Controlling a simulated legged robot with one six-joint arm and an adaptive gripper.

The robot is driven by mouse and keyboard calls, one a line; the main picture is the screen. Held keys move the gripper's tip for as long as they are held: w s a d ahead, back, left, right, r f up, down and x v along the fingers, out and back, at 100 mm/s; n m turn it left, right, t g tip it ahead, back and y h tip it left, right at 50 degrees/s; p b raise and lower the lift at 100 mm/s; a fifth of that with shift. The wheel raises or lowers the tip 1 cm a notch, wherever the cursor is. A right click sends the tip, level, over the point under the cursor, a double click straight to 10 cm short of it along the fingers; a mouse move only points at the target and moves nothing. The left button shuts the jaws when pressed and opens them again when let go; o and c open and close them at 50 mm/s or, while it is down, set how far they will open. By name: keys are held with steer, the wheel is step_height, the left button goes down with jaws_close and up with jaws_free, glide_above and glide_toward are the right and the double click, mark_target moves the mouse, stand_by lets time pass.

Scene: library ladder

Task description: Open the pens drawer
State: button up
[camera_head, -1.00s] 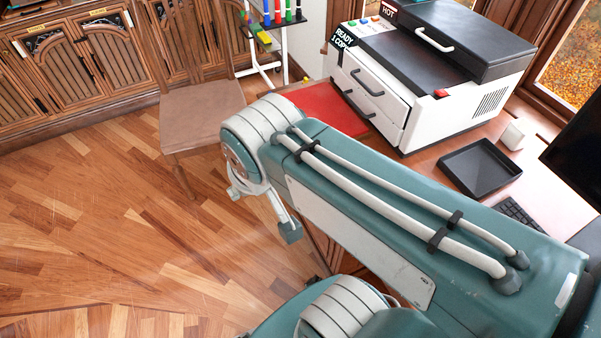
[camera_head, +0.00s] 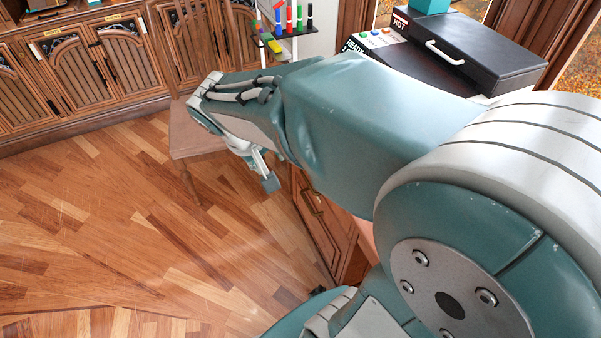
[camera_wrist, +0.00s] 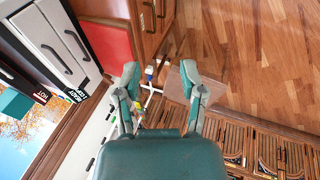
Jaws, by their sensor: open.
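No drawer marked for pens can be made out. A wooden desk front (camera_head: 318,215) with a handle shows below my arm in the head view. In the wrist view the desk front (camera_wrist: 150,22) with dark handles is at the top. My gripper (camera_wrist: 160,78) is open and empty in the wrist view, its two teal fingers apart and touching nothing visible. In the head view only a small part of the gripper shows under my arm. A rack of coloured pens (camera_head: 285,25) stands behind my arm.
Carved cabinets (camera_head: 75,75) with small labels line the back wall. A copier (camera_head: 460,55) sits on the desk, partly hidden. A red pad (camera_wrist: 105,38) lies beside it. The wooden floor (camera_head: 130,240) at left is clear.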

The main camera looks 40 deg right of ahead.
steer(key=w+d+f+g+h, duration=0.2)
steer(key=w+d+f+h, duration=0.25)
steer(key=w+f, duration=0.35)
steer(key=w+d+f+g+h, duration=0.1)
steer(key=w+d+f+h, duration=0.2)
steer(key=w+d+f, duration=0.5)
step_height(320, 180, down, 27)
steer(key=d+n+t+h, duration=0.2)
steer(key=n+t+h, duration=0.1)
steer(key=t+h, duration=0.1)
steer(key=x, duration=1)
steer(key=shift+w+d, duration=0.1)
steer(key=shift+w, duration=0.3)
jaws_close()
